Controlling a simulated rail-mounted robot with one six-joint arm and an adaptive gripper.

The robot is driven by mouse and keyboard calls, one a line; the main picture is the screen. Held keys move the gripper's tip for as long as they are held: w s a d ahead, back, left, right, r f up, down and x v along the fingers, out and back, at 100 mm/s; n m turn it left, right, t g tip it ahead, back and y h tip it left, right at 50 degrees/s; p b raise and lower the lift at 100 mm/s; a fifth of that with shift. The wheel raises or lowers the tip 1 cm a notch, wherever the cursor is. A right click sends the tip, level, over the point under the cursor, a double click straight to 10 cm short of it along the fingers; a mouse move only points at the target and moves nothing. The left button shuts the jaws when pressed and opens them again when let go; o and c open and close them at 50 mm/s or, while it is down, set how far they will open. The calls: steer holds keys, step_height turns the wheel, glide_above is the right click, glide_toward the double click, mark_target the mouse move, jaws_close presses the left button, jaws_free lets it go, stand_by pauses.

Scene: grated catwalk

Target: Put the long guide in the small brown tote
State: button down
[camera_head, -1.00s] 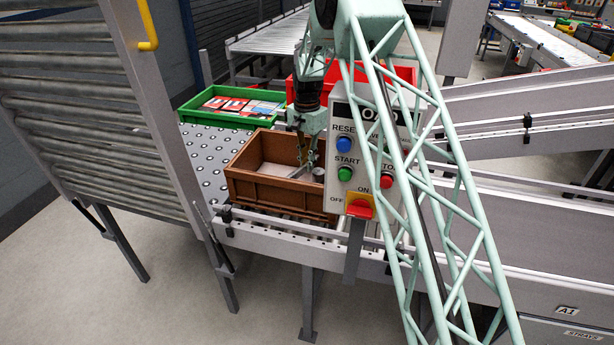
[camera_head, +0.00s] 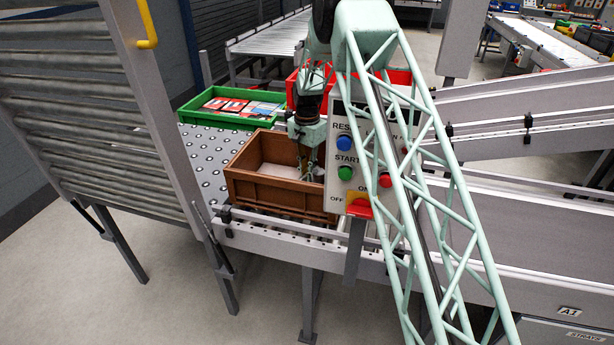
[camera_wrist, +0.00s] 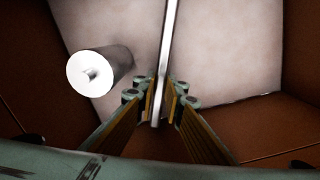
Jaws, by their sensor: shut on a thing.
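The small brown tote (camera_head: 272,193) stands on the roller conveyor, left of the control box. My gripper (camera_head: 308,166) points down into its right part; the control box and my arm cover some of that side. In the wrist view my gripper (camera_wrist: 163,98) is shut on the long guide (camera_wrist: 170,45), a thin pale bar that runs up out of the top of the picture. The tote's brown walls (camera_wrist: 298,60) surround it there, with a pale flat surface below. I cannot tell whether the guide touches that surface.
A grey-white cylinder with a hole in its end (camera_wrist: 98,72) lies left of the guide. A control box (camera_head: 346,187) stands close at the tote's right front. A green tote (camera_head: 214,118) with several flat packs and a red tote (camera_head: 292,88) stand behind.

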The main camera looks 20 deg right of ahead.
steer(key=shift+f, duration=0.25)
steer(key=c, duration=2.7)
jaws_free()
steer(key=shift+r, duration=0.15)
steer(key=shift+r+p, duration=1.1)
steer(key=shift+r, duration=4.9)
